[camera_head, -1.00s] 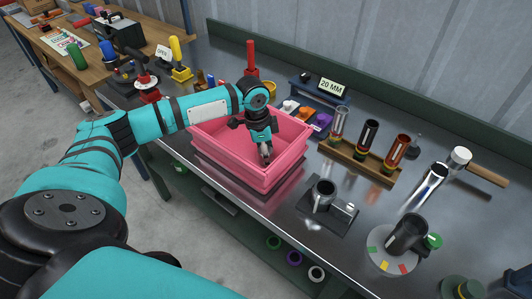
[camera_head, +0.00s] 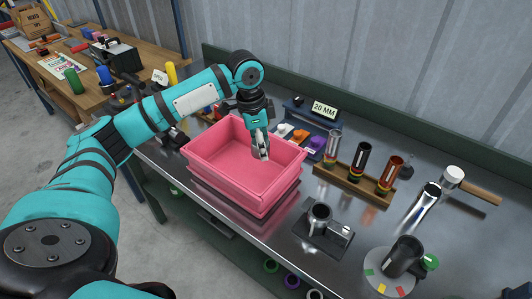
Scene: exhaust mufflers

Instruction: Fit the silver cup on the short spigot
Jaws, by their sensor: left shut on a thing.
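My left gripper (camera_head: 261,152) points down over the right part of the pink bin (camera_head: 228,192), with its tip around rim height in the picture. It is shut on a small silver piece, which looks like the silver cup; the fingers hide most of it. A dark base plate (camera_head: 311,238) stands on the bench right of the bin. It bears a taller silver cylinder (camera_head: 320,214) with a dark opening and a lower silver block (camera_head: 343,230), perhaps the short spigot. My right gripper is not in view.
Further right are a mallet (camera_head: 453,176), a silver tube (camera_head: 424,205) and a dark mug-like part (camera_head: 402,257) on a round plate.

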